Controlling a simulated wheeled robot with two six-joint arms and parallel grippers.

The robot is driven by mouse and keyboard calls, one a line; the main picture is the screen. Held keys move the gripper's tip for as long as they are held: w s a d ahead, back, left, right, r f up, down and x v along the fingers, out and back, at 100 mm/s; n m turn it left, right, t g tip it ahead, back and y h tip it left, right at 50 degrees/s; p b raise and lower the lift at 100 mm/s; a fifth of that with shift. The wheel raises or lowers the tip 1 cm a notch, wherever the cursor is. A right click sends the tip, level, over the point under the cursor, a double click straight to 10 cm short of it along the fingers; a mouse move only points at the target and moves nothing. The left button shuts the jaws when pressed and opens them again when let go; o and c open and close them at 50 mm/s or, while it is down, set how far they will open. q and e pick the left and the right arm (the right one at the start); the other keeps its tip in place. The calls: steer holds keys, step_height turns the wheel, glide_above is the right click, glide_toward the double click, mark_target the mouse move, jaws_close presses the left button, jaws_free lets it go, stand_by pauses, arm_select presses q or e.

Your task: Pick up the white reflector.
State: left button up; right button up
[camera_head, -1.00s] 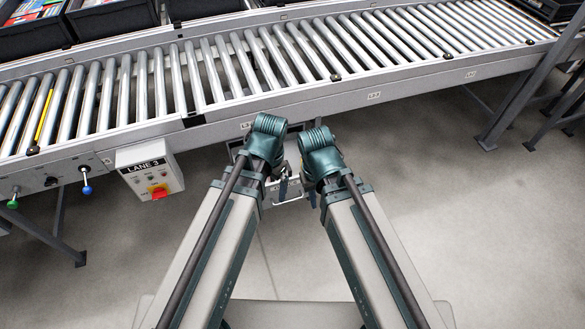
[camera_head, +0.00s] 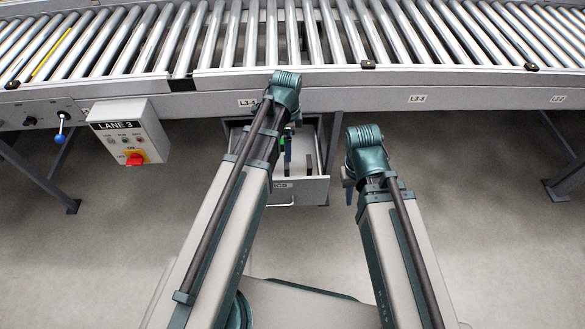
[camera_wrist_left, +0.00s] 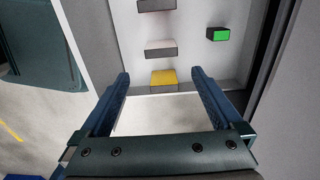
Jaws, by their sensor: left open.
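An open drawer (camera_head: 318,188) hangs under the conveyor.
The roller conveyor (camera_head: 330,80) runs across above the drawer. A LANE 3 control box (camera_head: 128,132) with a red switch hangs at left. A blue-knobbed lever (camera_head: 61,138) is beside it. Conveyor legs stand at both sides. The floor at right is clear.

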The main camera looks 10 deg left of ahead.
mark_target(287, 168)
arm_select(q)
steer(key=shift+f+b, duration=4.35)
steer(key=f+b, duration=0.5)
steer(key=shift+a+f, duration=0.15)
steer(key=shift+a, duration=0.15)
steer(key=c, duration=1.3)
steer(key=shift+r, duration=0.2)
step_height(287, 168, up, 10)
steer(key=p, duration=1)
